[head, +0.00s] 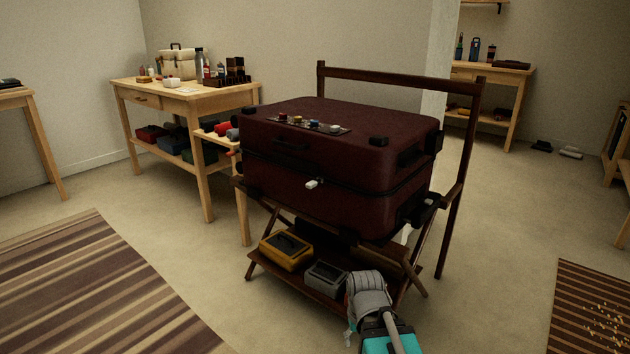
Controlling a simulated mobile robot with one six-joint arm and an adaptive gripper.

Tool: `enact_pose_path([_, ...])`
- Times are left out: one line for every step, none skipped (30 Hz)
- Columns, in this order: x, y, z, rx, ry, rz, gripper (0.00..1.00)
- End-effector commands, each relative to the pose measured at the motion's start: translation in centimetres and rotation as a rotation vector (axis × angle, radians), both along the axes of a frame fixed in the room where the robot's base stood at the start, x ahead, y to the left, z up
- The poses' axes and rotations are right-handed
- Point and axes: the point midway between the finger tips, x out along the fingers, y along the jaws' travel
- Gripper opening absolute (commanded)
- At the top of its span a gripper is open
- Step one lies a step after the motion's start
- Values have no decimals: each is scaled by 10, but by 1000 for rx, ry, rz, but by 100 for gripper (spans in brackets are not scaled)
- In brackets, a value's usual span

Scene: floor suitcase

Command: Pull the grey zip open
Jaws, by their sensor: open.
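A dark red suitcase (340,131) lies flat on a dark wooden folding stand. A dark seam runs around its side, below the handle on the front. A small pale grey zip pull (312,184) sits at this seam, near the middle of the front face. I cannot tell from here whether the seam is parted anywhere; it looks closed along the front. Part of my arm, grey and teal, shows at the bottom, in front of the stand's lower right. Its gripper fingers cannot be made out, and nothing of mine is seen touching the zip pull.
Small coloured knobs on a plate (308,125) sit on the suitcase top. A yellow box (286,251) and a grey box (326,276) lie on the stand's low shelf. A wooden workbench (187,98) stands behind left. Floor left of the stand is clear, with a striped rug (95,290).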

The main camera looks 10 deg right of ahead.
Motion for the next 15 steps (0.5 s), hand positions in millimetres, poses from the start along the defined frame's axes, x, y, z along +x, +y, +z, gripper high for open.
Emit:
enact_pose_path([0, 0, 0, 0, 0, 0, 63])
enact_pose_path([0, 0, 0, 0, 0, 0, 63])
enact_pose_path([0, 0, 0, 0, 0, 0, 63])
enact_pose_path([0, 0, 0, 0, 0, 0, 63])
enact_pose_path([0, 0, 0, 0, 0, 0, 63])
enact_pose_path([0, 0, 0, 0, 0, 0, 63])
enact_pose_path([0, 0, 1, 0, 0, 0, 63])
enact_pose_path([0, 0, 2, 0, 0, 0, 63])
enact_pose_path([0, 0, 4, 0, 0, 0, 63])
enact_pose_path([0, 0, 5, 0, 0, 0, 63])
enact_pose_path([0, 0, 7, 0, 0, 0, 63])
enact_pose_path([0, 0, 11, 0, 0, 0, 63])
enact_pose_path([0, 0, 14, 0, 0, 0, 63])
enact_pose_path([0, 0, 17, 0, 0, 0, 63])
enact_pose_path([0, 0, 22, 0, 0, 0, 63])
